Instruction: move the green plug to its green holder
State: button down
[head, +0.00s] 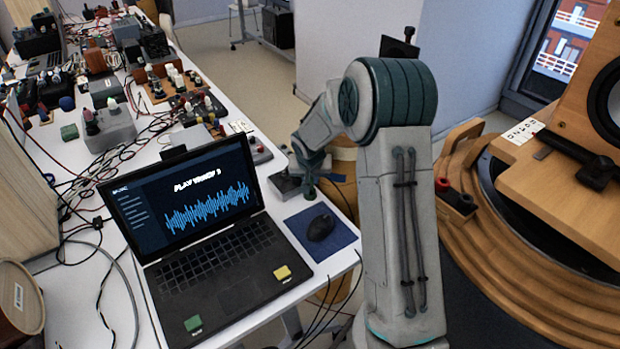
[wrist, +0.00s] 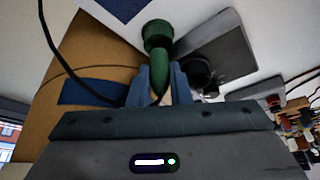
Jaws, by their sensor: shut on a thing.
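My gripper (wrist: 160,88) is shut on the green plug (wrist: 150,68), with one finger on each side of its narrow end. A dark cable shows between the fingers. At the plug's far end is a wider, darker green round piece (wrist: 157,32); I cannot tell whether this is the plug's collar or the green holder. It lies beside a grey block (wrist: 222,50) with a black ring (wrist: 198,72). In the head view my gripper (head: 310,186) is low at the table's right edge, beside the grey block (head: 284,185). The plug is not distinguishable there.
A laptop (head: 205,245) stands open at the front. A mouse (head: 321,227) lies on a blue pad (head: 335,243) near my gripper. Another grey block (head: 108,130) and many cables crowd the table behind. A wooden turntable-like structure (head: 510,260) stands at the right.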

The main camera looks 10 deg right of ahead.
jog(key=shift+f+b, duration=0.55)
jog(key=shift+f, duration=0.1)
jog(key=c, duration=1.3)
grip_release()
jog(key=shift+d+r, duration=0.1)
jog(key=shift+o, duration=0.2)
jog(key=shift+a, duration=0.2)
jog(key=shift+c, duration=0.3)
